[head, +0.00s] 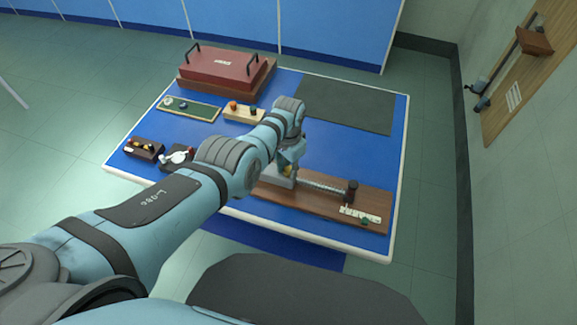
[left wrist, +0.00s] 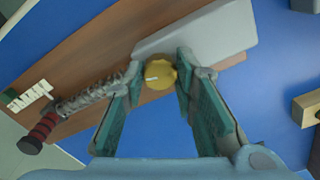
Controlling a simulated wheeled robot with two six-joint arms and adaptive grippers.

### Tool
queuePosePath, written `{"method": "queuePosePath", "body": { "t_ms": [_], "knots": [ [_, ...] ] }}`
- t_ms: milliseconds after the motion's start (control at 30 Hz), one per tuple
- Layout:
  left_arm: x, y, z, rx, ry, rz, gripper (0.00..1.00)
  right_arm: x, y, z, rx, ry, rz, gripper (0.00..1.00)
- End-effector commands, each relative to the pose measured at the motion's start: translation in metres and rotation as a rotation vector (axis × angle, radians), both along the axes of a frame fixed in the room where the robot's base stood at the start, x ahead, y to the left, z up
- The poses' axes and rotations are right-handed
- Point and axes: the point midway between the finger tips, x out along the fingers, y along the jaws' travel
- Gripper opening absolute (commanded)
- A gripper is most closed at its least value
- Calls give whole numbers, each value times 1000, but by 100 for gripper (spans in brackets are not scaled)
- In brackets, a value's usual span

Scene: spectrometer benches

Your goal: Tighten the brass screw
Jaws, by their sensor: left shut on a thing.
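The brass screw (left wrist: 160,74) has a round golden head with a pale mark across it. In the left wrist view it sits between the two fingertips of my left gripper (left wrist: 161,66), which is shut on it. The screw is at the edge of a grey block (left wrist: 200,38) on a brown wooden board (left wrist: 110,55). In the head view my left gripper (head: 289,160) is above the grey block, and my arm hides part of it. A coiled metal rod (head: 322,186) runs from the block to a dark knob (head: 351,190). My right gripper is out of view.
The blue table (head: 290,90) also bears a red case (head: 222,68), a dark mat (head: 345,103), a green tray (head: 190,108) and small wooden blocks (head: 245,113). A white strip (head: 360,215) lies on the board's right end.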

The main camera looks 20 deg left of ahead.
Motion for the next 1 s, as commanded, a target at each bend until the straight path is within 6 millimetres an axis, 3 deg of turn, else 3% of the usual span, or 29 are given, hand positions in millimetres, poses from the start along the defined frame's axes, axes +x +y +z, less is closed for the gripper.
{"method": "queuePosePath", "body": {
  "t_ms": [400, 933, 967, 1000],
  "knots": [
    [1, 0, 1, -1, -3, -205, 0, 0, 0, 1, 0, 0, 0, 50],
    [1, 0, 1, -1, -3, -233, 0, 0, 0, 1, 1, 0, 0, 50],
    [1, 0, 1, -1, -3, -233, 27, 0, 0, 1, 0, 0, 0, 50],
    [1, 0, 1, -1, -3, -233, 34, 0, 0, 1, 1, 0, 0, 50]
  ]
}}
